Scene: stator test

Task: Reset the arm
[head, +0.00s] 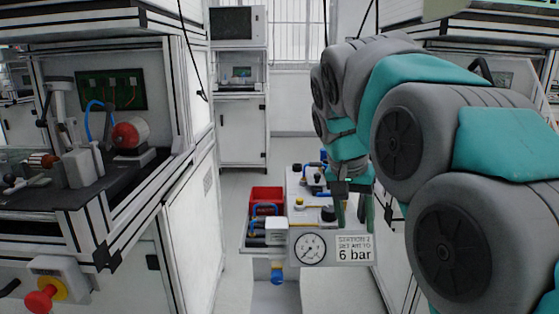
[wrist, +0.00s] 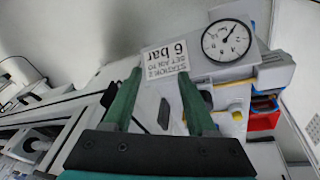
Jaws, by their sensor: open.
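My arm (head: 440,150), grey with teal covers, reaches from the right side of the head view toward the middle. My gripper (head: 352,222) hangs at its end with green fingers pointing down, over the right part of a small station. In the wrist view my gripper (wrist: 159,76) is open, its two green fingers apart with nothing held between them. The station's sign (wrist: 167,62), reading 6 bar, and its round gauge (wrist: 227,40) lie beyond the fingertips. The arm partly hides the station's right side in the head view.
The station carries a red bin (head: 267,196), blue hoses and small fittings, with a gauge (head: 310,248) in front. A left workbench holds a red-ended motor (head: 128,135); an emergency stop (head: 40,300) is below. A cabinet (head: 242,130) stands behind. Floor (head: 232,215) shows between bench and station.

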